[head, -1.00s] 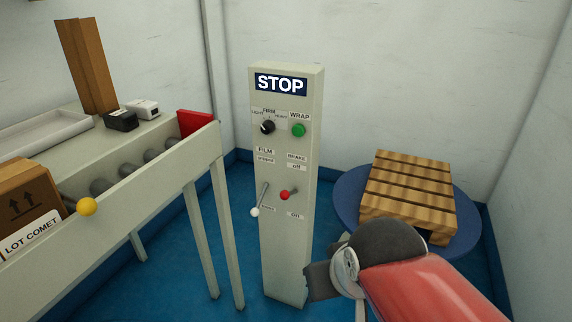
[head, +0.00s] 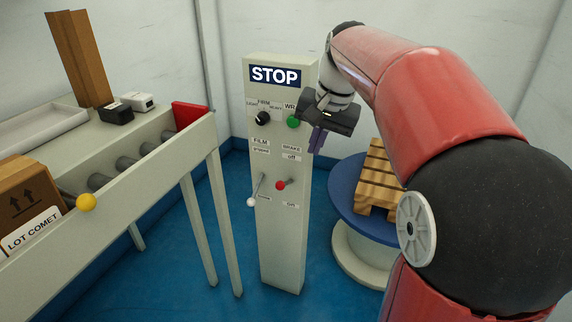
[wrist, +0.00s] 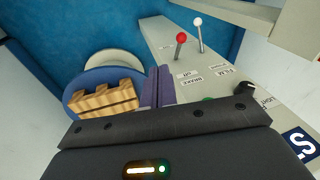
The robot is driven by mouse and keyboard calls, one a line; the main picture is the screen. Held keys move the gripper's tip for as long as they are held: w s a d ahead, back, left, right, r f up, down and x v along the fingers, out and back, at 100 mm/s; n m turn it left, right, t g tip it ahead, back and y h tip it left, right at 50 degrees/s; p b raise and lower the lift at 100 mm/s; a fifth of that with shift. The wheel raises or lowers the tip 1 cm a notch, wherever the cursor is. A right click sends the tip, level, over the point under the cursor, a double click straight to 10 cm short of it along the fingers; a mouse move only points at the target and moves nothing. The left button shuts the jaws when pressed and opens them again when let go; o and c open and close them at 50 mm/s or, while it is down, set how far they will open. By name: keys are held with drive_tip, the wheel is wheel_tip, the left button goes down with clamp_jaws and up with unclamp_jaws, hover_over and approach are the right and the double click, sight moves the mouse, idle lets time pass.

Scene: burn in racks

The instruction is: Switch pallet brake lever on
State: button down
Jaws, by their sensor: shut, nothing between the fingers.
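The brake lever (head: 281,185) has a red knob and sticks out of the grey control post (head: 281,240), between an "off" label above and an "on" label below. In the wrist view its red knob (wrist: 181,38) stands ahead of my gripper, apart from it. My gripper (head: 317,140) is shut and empty, beside the green wrap button and above the lever, at the post's right edge. Its purple fingers (wrist: 158,86) are together in the wrist view. The wooden pallet (head: 378,180) sits on the blue turntable (head: 345,190), partly hidden by my arm.
A white-knobbed film lever (head: 252,201) is left of the brake lever. A black knob (head: 262,118) and green button (head: 293,123) sit higher on the post. A roller conveyor (head: 150,190) with a box (head: 30,200) stands left. Floor is clear between conveyor and post.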

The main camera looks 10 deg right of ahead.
drive_tip(key=shift+m+g, duration=0.4)
drive_tip(key=shift+m, duration=0.2)
drive_tip(key=w, duration=0.1)
drive_tip(key=w+d, duration=0.1)
drive_tip(key=w, duration=0.2)
drive_tip(key=shift+w+d, duration=0.25)
drive_tip(key=shift+w, duration=0.15)
drive_tip(key=b, duration=0.1)
hover_over(284, 183)
drive_tip(key=d, duration=0.5)
drive_tip(key=s+d+f+x, duration=0.1)
drive_tip(key=s+x, duration=0.1)
drive_tip(key=x, duration=0.8)
drive_tip(key=shift+a+f, duration=0.25)
drive_tip(key=shift+a, duration=0.55)
drive_tip(key=shift+a+f, duration=0.25)
drive_tip(key=shift+a, duration=0.5)
drive_tip(key=shift+f+b, duration=0.1)
drive_tip(key=shift+b, duration=0.3)
